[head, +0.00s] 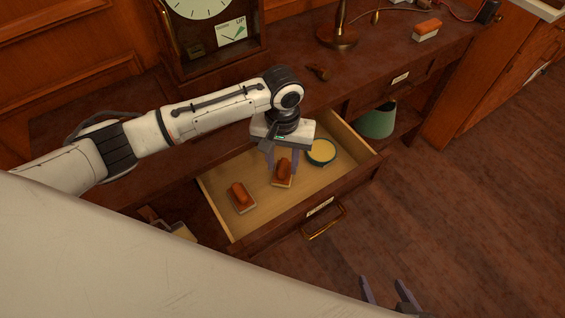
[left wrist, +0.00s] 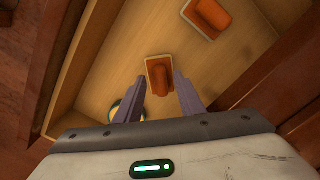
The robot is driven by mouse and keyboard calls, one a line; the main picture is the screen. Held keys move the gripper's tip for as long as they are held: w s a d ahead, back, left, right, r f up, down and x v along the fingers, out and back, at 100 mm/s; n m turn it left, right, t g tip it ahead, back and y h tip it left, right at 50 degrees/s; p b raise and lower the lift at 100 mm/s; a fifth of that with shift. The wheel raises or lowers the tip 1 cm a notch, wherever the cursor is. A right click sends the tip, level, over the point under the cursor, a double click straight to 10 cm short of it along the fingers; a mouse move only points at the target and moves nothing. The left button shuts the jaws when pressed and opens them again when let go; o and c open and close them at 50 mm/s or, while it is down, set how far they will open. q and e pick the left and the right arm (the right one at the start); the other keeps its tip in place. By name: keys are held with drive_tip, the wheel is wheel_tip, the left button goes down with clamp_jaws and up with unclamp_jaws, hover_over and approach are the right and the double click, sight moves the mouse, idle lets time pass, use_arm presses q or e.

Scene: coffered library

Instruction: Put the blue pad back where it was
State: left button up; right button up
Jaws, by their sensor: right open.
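No pad that looks blue shows in either view. Three orange-brown blocks on pale bases are in sight. One block (head: 284,168) lies in the open drawer (head: 226,170) below my left gripper (head: 282,161); it also shows in the left wrist view (left wrist: 159,75). My left gripper (left wrist: 154,78) is open, its fingertips on either side of that block, with a gap visible at the left finger. A second block (head: 242,197) lies in the drawer's left part (left wrist: 209,16). A third block (head: 427,29) rests on the desk top. My right gripper (head: 388,290) is open and empty above the floor.
A round tin with a yellow top (head: 321,151) sits in the drawer right of the middle block. A clock (head: 212,35) and a brass lamp base (head: 338,36) stand on the desk (head: 300,72). A green shade (head: 377,121) is in the shelf space right of the drawer.

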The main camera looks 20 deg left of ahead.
sight(283, 168)
use_arm(q)
wheel_tip(283, 168, up, 11)
drive_tip(key=p, duration=0.1)
drive_tip(key=shift+r, duration=0.1)
idle(1.3)
